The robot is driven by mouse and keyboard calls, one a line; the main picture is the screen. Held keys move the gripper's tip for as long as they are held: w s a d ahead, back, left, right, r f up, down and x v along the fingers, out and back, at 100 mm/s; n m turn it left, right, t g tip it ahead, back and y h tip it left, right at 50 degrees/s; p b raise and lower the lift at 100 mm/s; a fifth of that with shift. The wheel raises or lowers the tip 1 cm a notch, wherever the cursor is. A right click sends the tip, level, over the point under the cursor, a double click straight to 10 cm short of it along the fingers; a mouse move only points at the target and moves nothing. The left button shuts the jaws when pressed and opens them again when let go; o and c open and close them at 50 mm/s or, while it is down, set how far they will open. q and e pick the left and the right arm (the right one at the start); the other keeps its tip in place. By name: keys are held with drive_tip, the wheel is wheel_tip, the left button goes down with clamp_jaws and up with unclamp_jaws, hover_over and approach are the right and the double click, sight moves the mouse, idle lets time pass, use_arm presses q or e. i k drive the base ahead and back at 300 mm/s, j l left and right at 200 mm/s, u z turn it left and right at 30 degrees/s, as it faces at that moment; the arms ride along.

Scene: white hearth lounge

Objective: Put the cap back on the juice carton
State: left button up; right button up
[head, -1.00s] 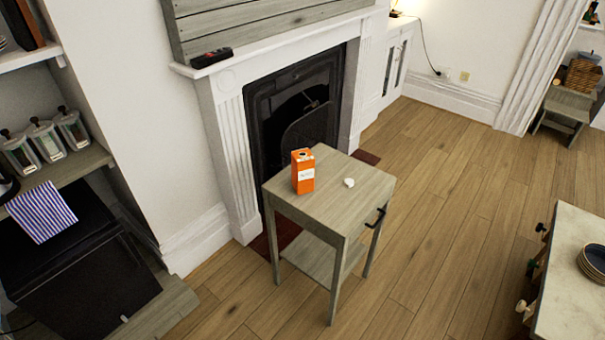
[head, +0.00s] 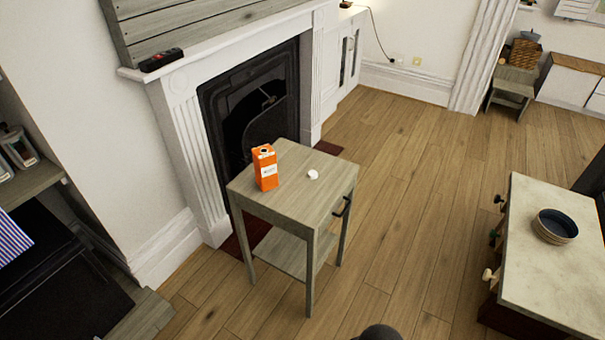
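An orange juice carton (head: 265,168) with a white label stands upright near the back left of a small grey wooden side table (head: 288,207). A dark round opening shows on its top. A small white cap (head: 312,174) lies on the table to the right of the carton, apart from it. Neither of my grippers is in the head view.
The side table has a lower shelf and a dark handle (head: 342,206), and stands before a white fireplace (head: 180,110). A pale-topped cabinet (head: 550,270) with a dark bowl (head: 555,227) is at the right. Wooden floor (head: 410,200) lies open between them.

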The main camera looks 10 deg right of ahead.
sight(265, 158)
drive_tip(key=i+l+u, duration=0.2)
drive_tip(key=l+u, duration=0.15)
drive_tip(key=l, duration=0.3)
drive_tip(key=i+l+u, duration=0.15)
drive_tip(key=l+u, duration=0.2)
drive_tip(key=l, duration=0.3)
drive_tip(key=l+u, duration=0.3)
drive_tip(key=l, duration=0.4)
drive_tip(key=i, duration=0.05)
